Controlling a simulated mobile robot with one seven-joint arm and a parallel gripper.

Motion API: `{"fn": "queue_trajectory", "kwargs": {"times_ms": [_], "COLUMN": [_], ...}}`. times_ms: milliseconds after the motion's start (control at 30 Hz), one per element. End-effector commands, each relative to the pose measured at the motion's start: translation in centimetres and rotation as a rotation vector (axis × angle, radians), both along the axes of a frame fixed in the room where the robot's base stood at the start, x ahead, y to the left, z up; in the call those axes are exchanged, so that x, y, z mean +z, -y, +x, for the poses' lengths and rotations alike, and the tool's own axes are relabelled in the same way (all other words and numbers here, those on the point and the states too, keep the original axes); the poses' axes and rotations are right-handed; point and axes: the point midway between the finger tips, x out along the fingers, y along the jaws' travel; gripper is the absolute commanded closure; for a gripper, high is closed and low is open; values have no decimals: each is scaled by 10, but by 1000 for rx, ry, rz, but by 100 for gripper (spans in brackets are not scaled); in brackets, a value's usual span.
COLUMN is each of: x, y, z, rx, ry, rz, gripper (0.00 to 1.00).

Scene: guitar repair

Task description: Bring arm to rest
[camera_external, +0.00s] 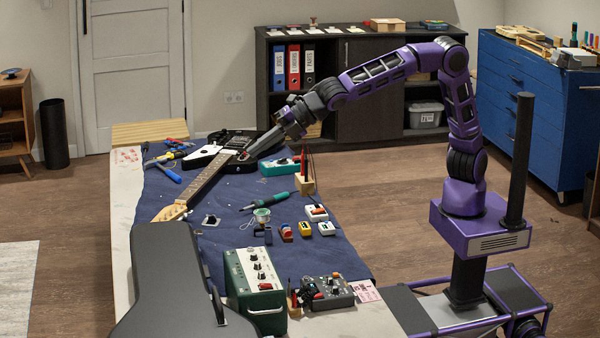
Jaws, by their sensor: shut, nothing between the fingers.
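My purple and black arm stretches out to the left from its base over the workbench (122,192). My gripper (246,156) is low over the body end of the black and white electric guitar (200,158), pointing down and left. Its fingers are shut, with nothing seen between them. I cannot tell whether the fingertips touch the guitar. The guitar lies on a dark blue cloth (262,192), with its neck toward the front left.
Near the gripper stand a teal meter (279,167) and a wooden block with upright tools (305,185). A soldering iron (268,200), a green amplifier (254,283) and a guitar case (165,280) are nearer. Floor between bench and blue cabinet (545,115) is clear.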

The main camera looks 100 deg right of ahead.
Motion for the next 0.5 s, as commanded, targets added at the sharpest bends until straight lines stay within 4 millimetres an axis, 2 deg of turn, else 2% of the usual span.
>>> {"fn": "queue_trajectory", "kwargs": {"times_ms": [33, 100, 200, 300, 400, 500], "x": [38, 91, 159, 208, 239, 258], "y": [4, 17, 38, 61, 81, 97], "z": [2, 4, -2, -12, -21, -28], "rx": [23, 52, 96, 134, 162, 184], "ry": [104, 246, 432, 576, 672, 743], "rz": [3, 5, 19, 33, 43, 54], "gripper": [100, 100, 100, 100, 100, 100]}}
